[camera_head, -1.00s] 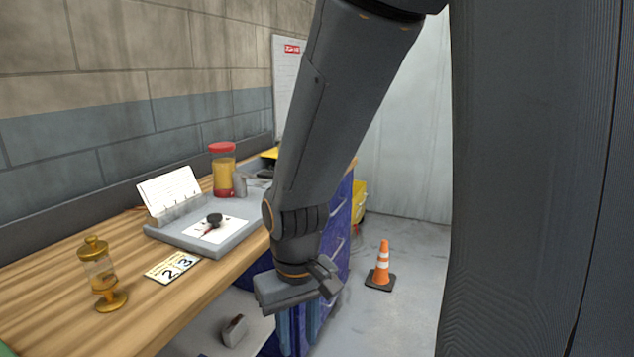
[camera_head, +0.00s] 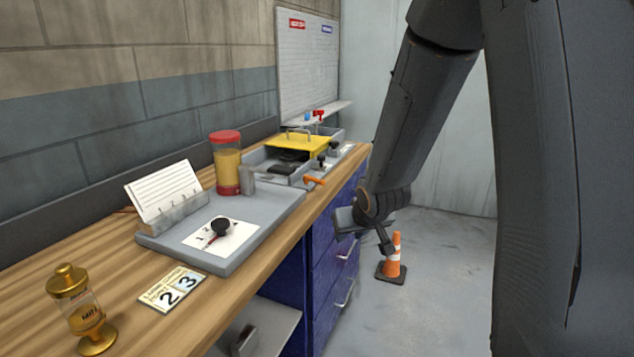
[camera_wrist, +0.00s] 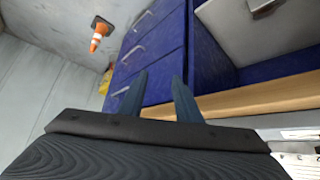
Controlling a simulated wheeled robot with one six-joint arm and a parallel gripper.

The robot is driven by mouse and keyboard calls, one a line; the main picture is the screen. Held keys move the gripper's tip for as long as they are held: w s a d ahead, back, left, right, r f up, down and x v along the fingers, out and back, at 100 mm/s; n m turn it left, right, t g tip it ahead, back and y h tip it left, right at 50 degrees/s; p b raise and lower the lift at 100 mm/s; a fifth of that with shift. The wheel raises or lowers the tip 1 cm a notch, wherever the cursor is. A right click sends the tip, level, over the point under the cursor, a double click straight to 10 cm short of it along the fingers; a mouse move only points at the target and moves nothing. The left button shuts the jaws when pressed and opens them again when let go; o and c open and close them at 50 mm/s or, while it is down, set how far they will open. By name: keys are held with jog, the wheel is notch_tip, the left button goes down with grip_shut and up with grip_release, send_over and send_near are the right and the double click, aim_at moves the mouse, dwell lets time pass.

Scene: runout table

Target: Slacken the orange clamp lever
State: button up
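An orange lever (camera_head: 315,181) shows in the head view. It sits at the front edge of the grey equipment on the bench, just right of the small grey cylinder. My gripper (camera_head: 388,246) hangs in front of the bench, to the right of the lever and apart from it; the head view shows it small and partly hidden by my wrist. In the wrist view my gripper (camera_wrist: 158,98) has its two blue-grey fingers spread apart with nothing between them. The lever is not visible in the wrist view.
The wooden bench (camera_head: 130,262) has blue drawers (camera_head: 337,250) below, with handles sticking out. A yellow-lidded grey box (camera_head: 303,143), a red-lidded jar (camera_head: 227,165) and a grey tray (camera_head: 268,222) stand on it. A traffic cone (camera_head: 393,262) stands on the floor.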

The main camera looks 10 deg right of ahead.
jog(key=w+r+t+y, duration=0.1)
jog(key=w+t, duration=0.3)
jog(key=w, duration=0.6)
jog(key=n+t+y, duration=0.2)
jog(key=t+y, duration=0.3)
jog(key=y, duration=0.1)
send_near(309, 176)
jog(key=shift+p+x, duration=0.3)
jog(key=shift+x, duration=3.2)
jog(key=shift+d+f, duration=0.1)
jog(key=shift+f, duration=0.05)
grip_shut()
